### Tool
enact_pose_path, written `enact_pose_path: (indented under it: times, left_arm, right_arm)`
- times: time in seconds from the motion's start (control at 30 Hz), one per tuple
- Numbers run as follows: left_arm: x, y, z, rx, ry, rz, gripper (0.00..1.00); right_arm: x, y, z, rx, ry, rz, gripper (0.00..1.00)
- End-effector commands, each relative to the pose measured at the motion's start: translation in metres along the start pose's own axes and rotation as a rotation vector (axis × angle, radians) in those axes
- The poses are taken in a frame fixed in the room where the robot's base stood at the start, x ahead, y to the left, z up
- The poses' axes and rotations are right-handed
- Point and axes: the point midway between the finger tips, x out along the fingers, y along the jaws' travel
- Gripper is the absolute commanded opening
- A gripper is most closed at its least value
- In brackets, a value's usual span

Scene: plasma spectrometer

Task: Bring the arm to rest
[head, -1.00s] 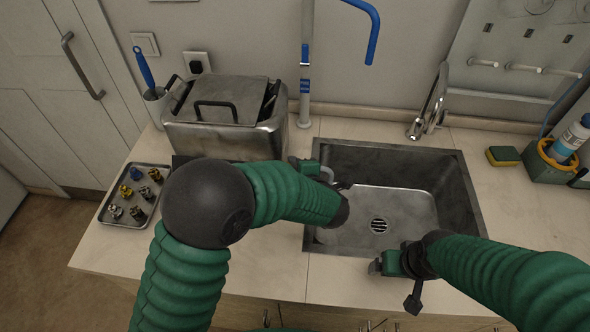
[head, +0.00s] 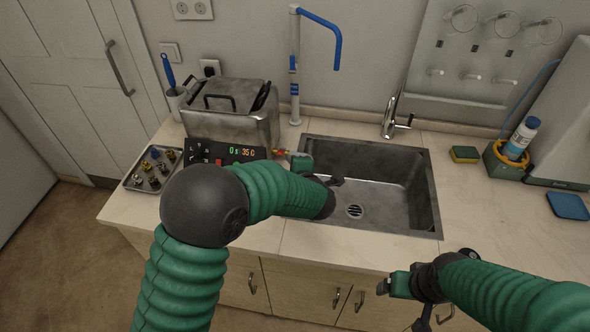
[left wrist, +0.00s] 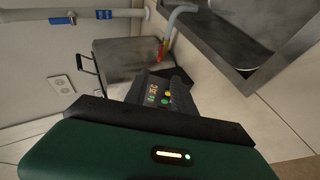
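My left arm reaches in from the lower left of the head view. Its gripper (head: 318,172) hangs in front of the sink's left edge, with no held object visible. The left wrist view shows its green body (left wrist: 150,155) and dark front edge; the finger gap is unclear. My right gripper (head: 402,284) is at the lower right, in front of the counter's front edge. Nothing shows held in it, and its finger gap is unclear. The steel bath (head: 235,122) stands behind my left arm, with a lit panel (head: 240,152); it also shows in the left wrist view (left wrist: 120,55).
The sink (head: 415,205) is set in the counter (head: 245,240). A tray (head: 133,180) of several small metal parts is left of the bath. A faucet (head: 392,115), sponge (head: 465,154) and bottle holder (head: 497,163) stand along the back. Cabinet doors (head: 305,288) are below.

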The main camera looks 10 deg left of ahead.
Motion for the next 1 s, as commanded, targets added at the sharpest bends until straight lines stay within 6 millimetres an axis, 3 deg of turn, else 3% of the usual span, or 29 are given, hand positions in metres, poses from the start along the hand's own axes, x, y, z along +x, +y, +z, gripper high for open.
enact_pose_path:
  times: [0.37,0.47,0.5,0.57,0.7,0.8,0.9,1.0]
  left_arm:
    - [-0.004,0.003,0.002,0.042,-0.027,0.01,0.31]
    - [-0.014,0.011,-0.001,0.236,-0.158,0.033,0.31]
    - [-0.023,0.007,-0.006,0.374,-0.238,0.036,0.31]
    - [-0.044,-0.014,-0.019,0.629,-0.373,0.02,0.31]
    - [-0.104,-0.105,-0.079,1.183,-0.649,-0.112,0.31]
    - [-0.137,-0.154,-0.12,1.414,-0.773,-0.212,0.31]
    - [-0.158,-0.184,-0.148,1.546,-0.851,-0.283,0.31]
    - [-0.167,-0.195,-0.16,1.599,-0.883,-0.314,0.31]
  right_arm:
    - [0.0,0.0,0.0,0.0,0.0,0.0,0.85]
    - [0.0,0.0,0.0,0.0,0.0,0.0,0.85]
    - [0.0,0.0,0.0,0.0,0.0,0.0,0.85]
    - [0.0,0.0,0.0,0.0,0.0,0.0,0.85]
    - [0.001,0.0,0.0,0.0,0.0,0.0,0.85]
    - [0.001,0.0,0.0,0.0,0.0,0.0,0.85]
    - [0.0,0.0,0.0,0.0,0.0,0.0,0.85]
    - [0.0,0.0,0.0,0.0,0.0,0.0,0.85]
